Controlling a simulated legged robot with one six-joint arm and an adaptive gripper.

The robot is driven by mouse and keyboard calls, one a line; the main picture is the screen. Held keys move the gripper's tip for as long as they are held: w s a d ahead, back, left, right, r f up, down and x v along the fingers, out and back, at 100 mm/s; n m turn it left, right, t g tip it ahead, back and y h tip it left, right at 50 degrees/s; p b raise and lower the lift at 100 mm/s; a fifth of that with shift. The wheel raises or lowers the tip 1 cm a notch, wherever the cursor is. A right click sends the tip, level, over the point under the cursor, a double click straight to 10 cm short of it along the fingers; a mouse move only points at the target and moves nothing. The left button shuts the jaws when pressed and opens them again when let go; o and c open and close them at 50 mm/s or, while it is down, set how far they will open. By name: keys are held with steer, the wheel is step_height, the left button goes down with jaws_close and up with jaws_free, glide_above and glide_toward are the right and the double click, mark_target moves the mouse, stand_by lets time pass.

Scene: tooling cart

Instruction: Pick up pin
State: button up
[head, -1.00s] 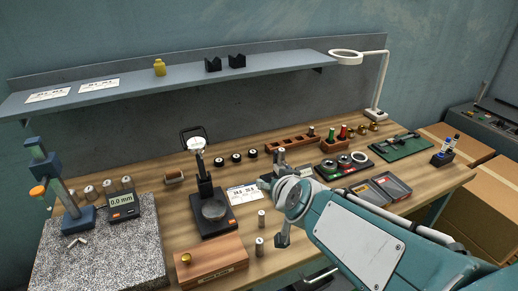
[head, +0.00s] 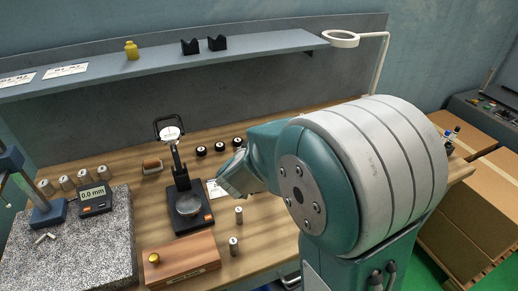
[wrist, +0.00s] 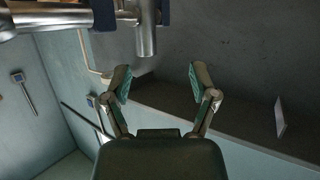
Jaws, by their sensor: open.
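Two upright steel cylinders, one farther back (head: 239,215) and one nearer (head: 233,246), stand on the bench right of the dial gauge stand. I cannot tell which of these is the pin meant. My gripper (wrist: 158,82) is open in the wrist view, with nothing between its fingers. No pin shows in the wrist view. In the head view my large arm joint covers the right of the bench, and the fingers cannot be made out.
A granite plate (head: 100,264) bears a digital readout (head: 94,198). The dial gauge stand (head: 190,208) and a wooden block (head: 180,262) with a brass knob stand mid-bench. A shelf (head: 170,68) runs above. A silver post (wrist: 146,38) is close above my gripper in the wrist view.

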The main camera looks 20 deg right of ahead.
steer(key=w+d, duration=0.1)
steer(key=w+d+f, duration=0.1)
steer(key=d, duration=0.1)
steer(key=w+d+f, duration=0.1)
steer(key=d, duration=0.1)
steer(key=shift+w, duration=0.3)
steer(key=shift+w+a, duration=0.1)
steer(key=shift+w, duration=0.05)
steer(key=shift+a, duration=0.35)
steer(key=shift+c, duration=0.9)
steer(key=shift+d, duration=0.3)
jaws_close()
steer(key=shift+d, duration=0.1)
